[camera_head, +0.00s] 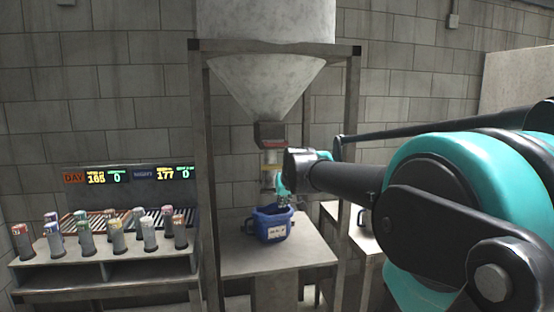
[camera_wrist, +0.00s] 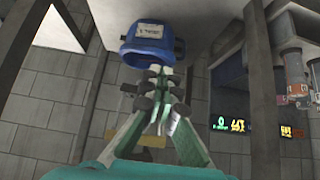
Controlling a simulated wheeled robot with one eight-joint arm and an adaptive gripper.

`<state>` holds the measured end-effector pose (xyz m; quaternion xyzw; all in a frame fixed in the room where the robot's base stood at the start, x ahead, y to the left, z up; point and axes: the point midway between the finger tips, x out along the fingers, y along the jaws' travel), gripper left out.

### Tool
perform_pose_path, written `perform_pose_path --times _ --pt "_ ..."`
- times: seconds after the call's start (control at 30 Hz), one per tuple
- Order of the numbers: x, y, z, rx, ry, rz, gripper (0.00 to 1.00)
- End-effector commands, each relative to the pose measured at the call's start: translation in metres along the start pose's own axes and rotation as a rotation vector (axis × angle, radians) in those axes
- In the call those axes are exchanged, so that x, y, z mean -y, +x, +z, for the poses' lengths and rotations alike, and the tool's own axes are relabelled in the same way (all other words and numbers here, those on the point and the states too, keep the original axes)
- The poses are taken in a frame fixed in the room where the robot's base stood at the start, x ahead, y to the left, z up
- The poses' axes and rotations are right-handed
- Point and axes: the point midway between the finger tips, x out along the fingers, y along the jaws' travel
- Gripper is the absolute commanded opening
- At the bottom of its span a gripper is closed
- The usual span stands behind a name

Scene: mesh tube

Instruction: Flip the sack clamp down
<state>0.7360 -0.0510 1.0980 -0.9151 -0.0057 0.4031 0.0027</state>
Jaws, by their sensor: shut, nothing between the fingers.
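The hopper outlet (camera_head: 271,134) is a dark box with a reddish lower edge under a grey cone. A pale and yellow fitting (camera_head: 269,165) hangs below it; I cannot tell which part is the sack clamp or how it is set. My gripper (camera_head: 283,197) points down in front of this fitting, partly hiding it. In the wrist view my gripper (camera_wrist: 158,78) is shut and empty, its fingertips close to the blue container. That blue container (camera_head: 272,226) has a white label and stands on the table under the outlet; it also shows in the wrist view (camera_wrist: 148,38).
A grey frame (camera_head: 206,170) stands around the hopper, with a post on each side. The table (camera_head: 240,262) has bare room around the container. At left a rack (camera_head: 110,265) holds several labelled cylinders before a display panel (camera_head: 130,176).

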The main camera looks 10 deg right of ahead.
Motion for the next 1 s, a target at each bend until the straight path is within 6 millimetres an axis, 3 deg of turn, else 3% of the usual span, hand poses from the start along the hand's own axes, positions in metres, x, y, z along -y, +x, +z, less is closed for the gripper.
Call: perform_pose_path --times 0.03,0.2,0.4,0.6,1.0 --pt "-0.002 -0.010 -0.028 -0.028 0.000 0.001 0.00" --pt "-0.006 -0.042 -0.103 -0.116 -0.001 0.006 0.00" --pt "-0.009 -0.071 -0.154 -0.182 -0.001 0.010 0.00" --pt "-0.010 -0.080 -0.169 -0.202 -0.002 0.012 0.00" --pt "-0.010 -0.074 -0.169 -0.201 -0.002 0.012 0.00"
